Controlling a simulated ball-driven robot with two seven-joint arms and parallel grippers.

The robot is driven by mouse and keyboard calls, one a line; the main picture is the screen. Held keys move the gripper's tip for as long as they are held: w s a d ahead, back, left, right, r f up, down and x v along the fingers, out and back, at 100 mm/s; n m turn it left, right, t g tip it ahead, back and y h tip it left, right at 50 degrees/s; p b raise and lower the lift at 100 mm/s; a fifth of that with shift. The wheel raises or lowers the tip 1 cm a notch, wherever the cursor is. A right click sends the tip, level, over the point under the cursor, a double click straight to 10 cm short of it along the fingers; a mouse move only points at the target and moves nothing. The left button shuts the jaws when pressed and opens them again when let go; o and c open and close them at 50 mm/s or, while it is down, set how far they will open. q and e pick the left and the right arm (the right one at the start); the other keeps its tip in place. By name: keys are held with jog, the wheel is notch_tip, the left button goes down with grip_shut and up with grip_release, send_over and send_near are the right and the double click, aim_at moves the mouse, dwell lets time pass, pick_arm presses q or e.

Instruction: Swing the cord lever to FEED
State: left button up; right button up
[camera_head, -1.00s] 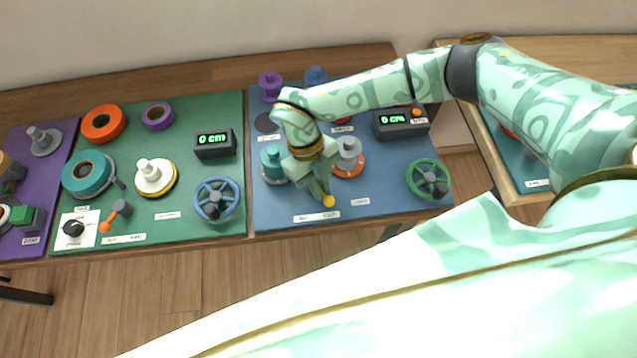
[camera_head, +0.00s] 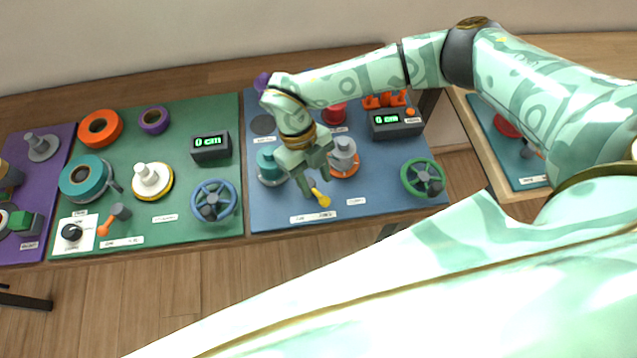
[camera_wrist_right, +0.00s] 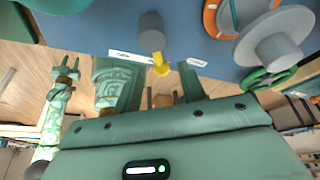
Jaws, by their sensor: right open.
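The cord lever (camera_head: 320,197) has a yellow arm and tip and stands near the front edge of the blue mat. In the right wrist view its yellow arm (camera_wrist_right: 160,65) extends from a grey hub (camera_wrist_right: 151,28) between two small white labels, which I cannot read. My right gripper (camera_head: 308,184) is open and empty above the lever. In the right wrist view its two fingers (camera_wrist_right: 161,84) stand apart, with the yellow tip in the gap as seen there; I cannot tell whether they touch it. My left gripper (camera_wrist_right: 64,72) shows far off at the left, its fingers apart.
On the blue mat (camera_head: 400,206) stand a teal spool (camera_head: 268,163), a grey spool with an orange rim (camera_head: 343,156), a green handwheel (camera_head: 422,178) and a counter reading 0 cm (camera_head: 394,121). A green mat (camera_head: 180,232) with an orange lever (camera_head: 113,221) lies to the left.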

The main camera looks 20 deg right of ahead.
jog(key=v, duration=1.2)
jog(key=shift+r+p, duration=0.35)
jog(key=shift+r, duration=0.05)
